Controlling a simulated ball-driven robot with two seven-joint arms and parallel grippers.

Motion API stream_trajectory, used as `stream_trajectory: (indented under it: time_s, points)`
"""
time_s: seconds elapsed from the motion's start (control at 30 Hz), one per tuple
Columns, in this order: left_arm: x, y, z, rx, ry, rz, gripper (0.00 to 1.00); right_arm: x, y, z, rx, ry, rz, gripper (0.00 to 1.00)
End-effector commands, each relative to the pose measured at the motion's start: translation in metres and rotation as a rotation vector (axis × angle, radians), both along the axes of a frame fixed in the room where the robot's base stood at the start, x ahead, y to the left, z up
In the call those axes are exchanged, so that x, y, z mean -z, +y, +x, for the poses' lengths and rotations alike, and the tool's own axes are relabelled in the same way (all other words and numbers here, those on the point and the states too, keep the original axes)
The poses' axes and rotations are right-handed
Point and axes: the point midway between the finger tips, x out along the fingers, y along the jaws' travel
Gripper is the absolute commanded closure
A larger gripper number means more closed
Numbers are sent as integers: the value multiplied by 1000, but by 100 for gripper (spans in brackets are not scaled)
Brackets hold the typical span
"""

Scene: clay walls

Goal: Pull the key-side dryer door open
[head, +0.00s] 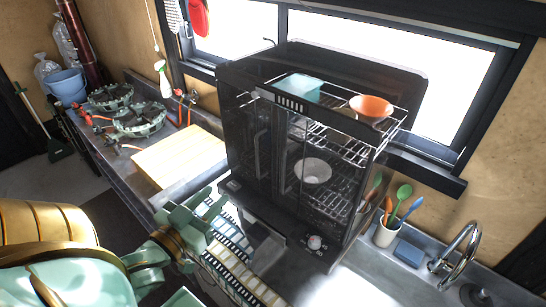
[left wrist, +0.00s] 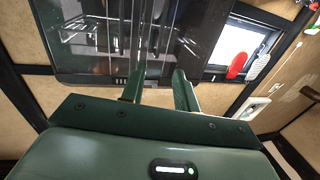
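The dryer (head: 290,95) is a black cabinet with a dark glass front, standing on the counter. Two upright door handles (head: 262,152) show on its front, and both doors look shut. No key is clear to me, so I cannot tell which door is the key-side one. My left gripper (head: 205,212) is low in front of the dryer's left side, apart from the handles in the head view. In the left wrist view its two fingers (left wrist: 158,88) are spread with nothing between them, and the dryer (left wrist: 100,72) is beyond them. My right gripper is not in view.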

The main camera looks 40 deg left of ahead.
Motion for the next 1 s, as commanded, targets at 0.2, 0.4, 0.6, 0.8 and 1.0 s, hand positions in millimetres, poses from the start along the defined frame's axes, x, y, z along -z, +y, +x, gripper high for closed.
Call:
stream_trajectory:
  time_s: [0.2,0.4,0.6,0.8,1.0]
  points:
    - [-3,2,23,4,-18,-42,69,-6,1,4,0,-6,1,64]
    - [-4,7,72,4,-16,-41,69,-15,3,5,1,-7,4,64]
    - [-2,13,121,3,-14,-41,69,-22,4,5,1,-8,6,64]
    - [0,16,152,3,-11,-41,69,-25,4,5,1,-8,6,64]
    - [0,17,162,4,-9,-40,69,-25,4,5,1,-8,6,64]
